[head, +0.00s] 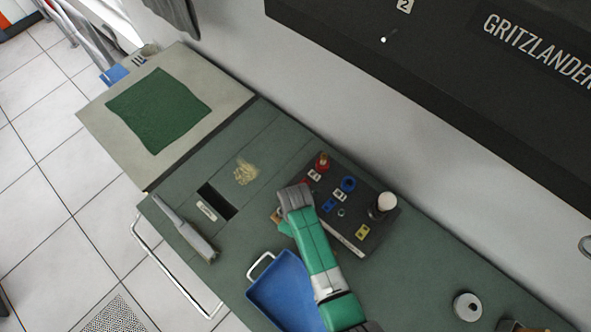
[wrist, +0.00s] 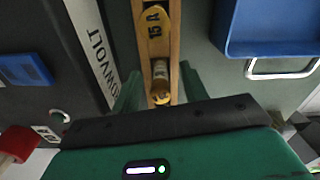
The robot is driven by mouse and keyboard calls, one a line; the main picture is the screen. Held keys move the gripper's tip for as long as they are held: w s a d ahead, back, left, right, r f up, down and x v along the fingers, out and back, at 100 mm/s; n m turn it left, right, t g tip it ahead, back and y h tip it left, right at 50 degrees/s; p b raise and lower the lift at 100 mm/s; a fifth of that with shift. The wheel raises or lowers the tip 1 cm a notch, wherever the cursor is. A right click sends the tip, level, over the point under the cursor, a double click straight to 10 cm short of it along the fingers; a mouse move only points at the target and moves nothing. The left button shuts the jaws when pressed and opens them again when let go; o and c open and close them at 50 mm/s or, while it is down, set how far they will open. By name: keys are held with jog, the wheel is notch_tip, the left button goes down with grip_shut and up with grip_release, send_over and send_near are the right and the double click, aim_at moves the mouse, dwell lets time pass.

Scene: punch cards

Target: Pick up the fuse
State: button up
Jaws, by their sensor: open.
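The fuse (wrist: 159,72) shows in the wrist view as a small cylinder with a glassy middle. It lies along a narrow wooden holder (wrist: 155,30) with a yellow label reading "15 A". My gripper (wrist: 160,92) is open, with one green finger on each side of the holder's near end and the fuse's near part. I cannot tell whether the fingers touch anything. In the head view, my arm hides most of this spot; a bit of the wooden holder (head: 276,215) shows beside my gripper, and the fuse cannot be made out.
A dark control box (head: 375,235) with red and blue parts and a white knob stands close by. A blue tray (head: 290,290) with a metal handle is near my arm. A brush (head: 185,230), a dark slot (head: 217,200) and a pile of chips (head: 246,172) lie to the left.

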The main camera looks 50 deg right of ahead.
jog(key=shift+f, duration=0.1)
grip_shut()
notch_tip(320, 180, up, 10)
jog(key=shift+r+p, duration=0.1)
jog(key=shift+p, duration=0.2)
dwell(0.3)
